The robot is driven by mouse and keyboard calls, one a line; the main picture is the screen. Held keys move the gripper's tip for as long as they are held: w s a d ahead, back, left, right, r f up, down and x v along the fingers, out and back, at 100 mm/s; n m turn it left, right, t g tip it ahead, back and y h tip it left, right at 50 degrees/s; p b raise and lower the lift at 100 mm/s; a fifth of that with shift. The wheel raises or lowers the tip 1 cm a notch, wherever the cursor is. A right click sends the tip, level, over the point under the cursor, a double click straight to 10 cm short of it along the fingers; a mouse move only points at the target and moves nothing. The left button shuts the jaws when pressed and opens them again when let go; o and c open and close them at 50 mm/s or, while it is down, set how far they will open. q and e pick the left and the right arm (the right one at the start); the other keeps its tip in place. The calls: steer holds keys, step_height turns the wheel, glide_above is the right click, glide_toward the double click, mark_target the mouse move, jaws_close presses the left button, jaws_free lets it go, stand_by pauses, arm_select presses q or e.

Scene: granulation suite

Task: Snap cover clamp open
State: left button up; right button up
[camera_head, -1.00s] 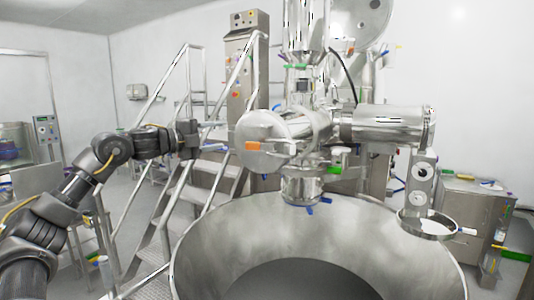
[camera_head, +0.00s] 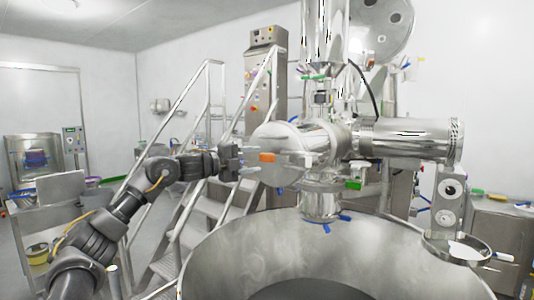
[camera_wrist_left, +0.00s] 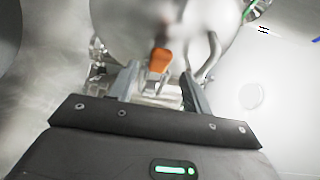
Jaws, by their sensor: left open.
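The cover clamp shows as an orange handle (camera_head: 267,157) on the front of the round steel cover (camera_head: 272,144) of the machine. My left gripper (camera_head: 250,164) is open, pointing right, close to the left of the orange handle. In the left wrist view the orange handle (camera_wrist_left: 160,60) is ahead of the two spread fingers, roughly centred between them, with metal clamp parts below it. I cannot tell whether the fingers touch the clamp. My right gripper is not in view.
A large open steel bowl (camera_head: 225,246) lies below the cover. Steel stairs with handrails (camera_head: 196,130) stand behind my left arm. A horizontal steel cylinder (camera_head: 408,138) extends right of the cover. A green handle (camera_head: 355,184) sits below right.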

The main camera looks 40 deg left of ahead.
mark_target(264, 158)
arm_select(q)
steer(key=p+x, duration=0.2)
steer(key=x, duration=0.3)
steer(key=shift+r, duration=0.1)
steer(key=shift+w+d, duration=0.1)
steer(key=shift+w, duration=0.25)
steer(key=shift+c, duration=0.4)
jaws_close()
